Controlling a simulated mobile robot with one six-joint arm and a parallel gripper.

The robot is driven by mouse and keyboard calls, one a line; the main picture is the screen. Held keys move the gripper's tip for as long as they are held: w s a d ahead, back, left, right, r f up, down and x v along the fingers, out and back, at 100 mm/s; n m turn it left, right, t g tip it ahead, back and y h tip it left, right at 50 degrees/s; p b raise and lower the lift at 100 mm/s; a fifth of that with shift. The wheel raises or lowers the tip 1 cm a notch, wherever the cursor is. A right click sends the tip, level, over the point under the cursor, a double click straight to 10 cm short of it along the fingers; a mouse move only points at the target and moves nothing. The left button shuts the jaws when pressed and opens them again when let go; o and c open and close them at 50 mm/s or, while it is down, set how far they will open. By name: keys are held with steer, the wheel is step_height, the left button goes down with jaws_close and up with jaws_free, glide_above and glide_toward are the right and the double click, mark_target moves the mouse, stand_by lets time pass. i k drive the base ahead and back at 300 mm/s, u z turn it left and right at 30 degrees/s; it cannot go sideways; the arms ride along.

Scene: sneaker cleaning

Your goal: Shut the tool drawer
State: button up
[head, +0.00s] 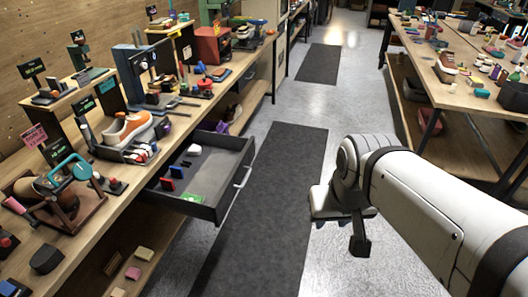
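The tool drawer (222,206) is a dark grey drawer in the left workbench. It stands pulled well out over the floor, with a light metal handle (242,177) on its front. Inside lie a white item (194,150), red and blue blocks (172,178) and a green piece near the front corner. My gripper (360,244) is at the end of my white arm, to the right of the drawer and apart from it. Only a small dark part of it shows below the wrist, so its fingers cannot be made out.
The left workbench (70,262) is crowded with tools, stands and an orange-and-white sneaker (128,128). A dark floor mat (268,230) lies beside the drawer. A second workbench (440,88) with many items stands at right. The aisle floor between the benches is clear.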

mark_target(216, 175)
steer(key=u, duration=0.15)
steer(key=i, duration=1.55)
steer(key=u, duration=0.75)
steer(key=k, duration=1.05)
steer(key=z, duration=0.3)
steer(key=i, duration=1)
